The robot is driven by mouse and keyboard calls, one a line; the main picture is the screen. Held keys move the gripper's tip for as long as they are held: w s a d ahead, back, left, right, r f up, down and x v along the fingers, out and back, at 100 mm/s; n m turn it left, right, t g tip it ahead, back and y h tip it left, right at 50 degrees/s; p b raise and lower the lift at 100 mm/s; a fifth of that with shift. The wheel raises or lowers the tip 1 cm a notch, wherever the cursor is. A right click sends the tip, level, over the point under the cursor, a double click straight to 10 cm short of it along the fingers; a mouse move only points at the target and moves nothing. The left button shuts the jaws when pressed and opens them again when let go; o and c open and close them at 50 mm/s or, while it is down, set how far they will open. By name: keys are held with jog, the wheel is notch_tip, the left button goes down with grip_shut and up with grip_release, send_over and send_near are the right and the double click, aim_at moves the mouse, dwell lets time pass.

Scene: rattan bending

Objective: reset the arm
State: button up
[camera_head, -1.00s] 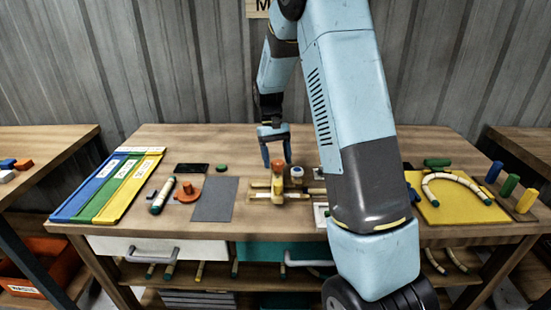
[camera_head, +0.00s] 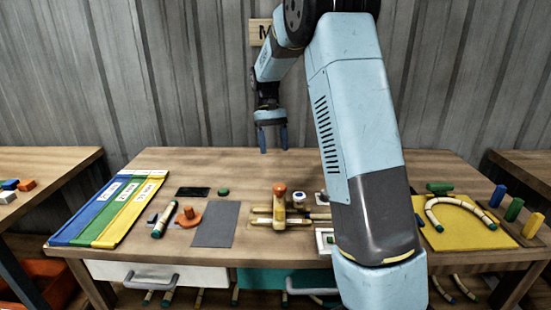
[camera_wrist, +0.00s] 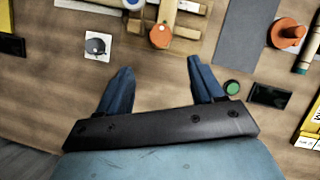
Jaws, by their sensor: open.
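My gripper (camera_head: 273,138) is open and empty in the head view. It hangs with its fingers pointing down, above the back part of the wooden table. In the wrist view my gripper (camera_wrist: 157,82) shows two blue fingers spread wide with bare wood between them. A wooden jig with an orange knob (camera_head: 279,190) stands on the table in front of the gripper, apart from it. The same orange knob (camera_wrist: 161,36) lies beyond the fingertips in the wrist view. My arm hides part of the table right of the jig.
Blue, green and yellow labelled strips (camera_head: 112,209) lie at the left. A grey mat (camera_head: 216,224), an orange piece (camera_head: 188,217) and a striped rod (camera_head: 164,220) lie nearby. A yellow board (camera_head: 464,228) with a bent rattan piece (camera_head: 460,203) is at the right. A grey wall stands behind.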

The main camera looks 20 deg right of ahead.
jog(key=shift+w+r, duration=0.2)
jog(key=shift+r, duration=0.3)
jog(key=s+r+t, duration=0.2)
jog(key=s+r, duration=0.3)
jog(key=s, duration=0.3)
jog(key=s+r+t, duration=0.3)
jog(key=s+r, duration=0.2)
jog(key=s, duration=0.4)
jog(key=s+f+t, duration=0.1)
jog(key=s+t, duration=0.4)
jog(key=s, duration=1.2)
jog(key=shift+s+m, duration=0.2)
jog(key=shift+m, duration=0.2)
